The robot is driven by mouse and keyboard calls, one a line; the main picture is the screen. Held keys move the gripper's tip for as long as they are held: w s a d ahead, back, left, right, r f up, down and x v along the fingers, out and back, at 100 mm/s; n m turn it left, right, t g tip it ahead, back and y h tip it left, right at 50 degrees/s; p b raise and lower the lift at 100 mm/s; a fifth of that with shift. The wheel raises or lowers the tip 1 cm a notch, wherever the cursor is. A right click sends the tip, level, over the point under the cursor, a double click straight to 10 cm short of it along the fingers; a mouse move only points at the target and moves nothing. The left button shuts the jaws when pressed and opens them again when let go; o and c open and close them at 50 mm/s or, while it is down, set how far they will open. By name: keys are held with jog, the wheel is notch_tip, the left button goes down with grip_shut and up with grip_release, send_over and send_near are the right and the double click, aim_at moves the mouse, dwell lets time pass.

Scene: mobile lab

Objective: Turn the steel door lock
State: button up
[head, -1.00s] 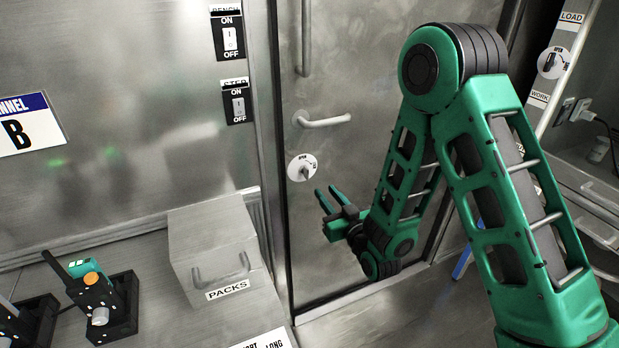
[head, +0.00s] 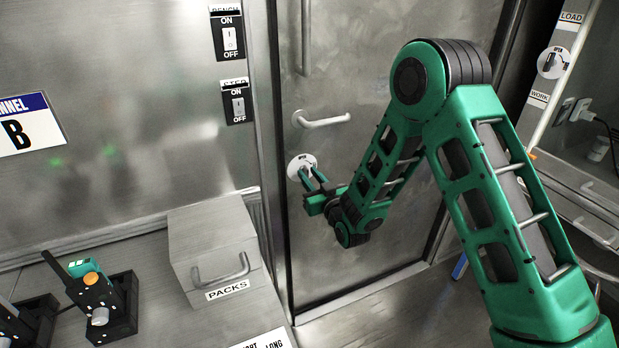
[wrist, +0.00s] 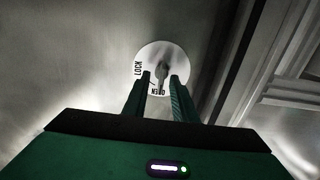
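The steel door (head: 350,75) has a round white lock plate (head: 293,160) below its lever handle (head: 322,120). In the wrist view the lock plate (wrist: 146,58) reads LOCK at the left and OPEN at the bottom. Its grey turn knob (wrist: 162,74) points roughly down, toward OPEN. My gripper (head: 304,174) is at the lock plate, and its fingers cover part of it in the head view. In the wrist view my gripper (wrist: 161,80) is open, with one finger on each side of the knob's lower end. I cannot tell whether either finger touches the knob.
A grey PACKS box (head: 215,250) stands on the bench left of the door. Two switches, the upper one (head: 228,38) and the lower one (head: 237,103), are on the wall left of the door frame. A vertical bar handle (head: 304,35) is above the lever.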

grip_shut()
jog(key=shift+w+d+m, duration=0.1)
jog(key=shift+m, duration=0.2)
jog(key=shift+w+d+f+m, duration=0.1)
jog(key=shift+m, duration=2.8)
jog(key=shift+w+d+f+m, duration=0.1)
jog(key=shift+m, duration=2.8)
jog(key=shift+d+f+m, duration=0.1)
jog(key=shift+m, duration=2.8)
jog(key=shift+a, duration=0.1)
